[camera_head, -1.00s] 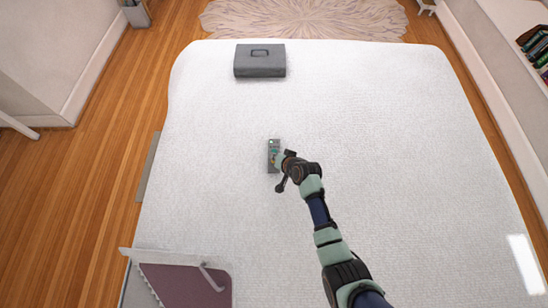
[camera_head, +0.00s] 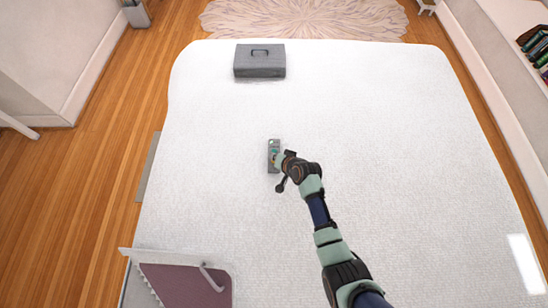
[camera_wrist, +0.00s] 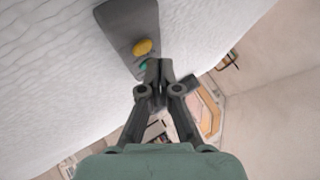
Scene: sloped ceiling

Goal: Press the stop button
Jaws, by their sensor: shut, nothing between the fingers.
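A small grey button box (camera_head: 273,168) lies on the white bed, left of the picture's middle in the head view. In the wrist view the box (camera_wrist: 120,18) shows a yellow round button (camera_wrist: 142,47) and a green button (camera_wrist: 143,67) partly hidden by my fingertips. No red button shows, and no lettering can be read. My gripper (camera_wrist: 159,68) is shut and empty, its tips at the green button's edge in this view. I cannot tell whether they touch it. In the head view my gripper (camera_head: 280,159) covers part of the box from the right.
A grey case with a handle (camera_head: 259,61) sits at the bed's far edge. A purple panelled object with a pale frame (camera_head: 180,283) is at the near left. The bed (camera_head: 400,150) is otherwise clear around the box. A shelf with books (camera_head: 536,45) stands at the right.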

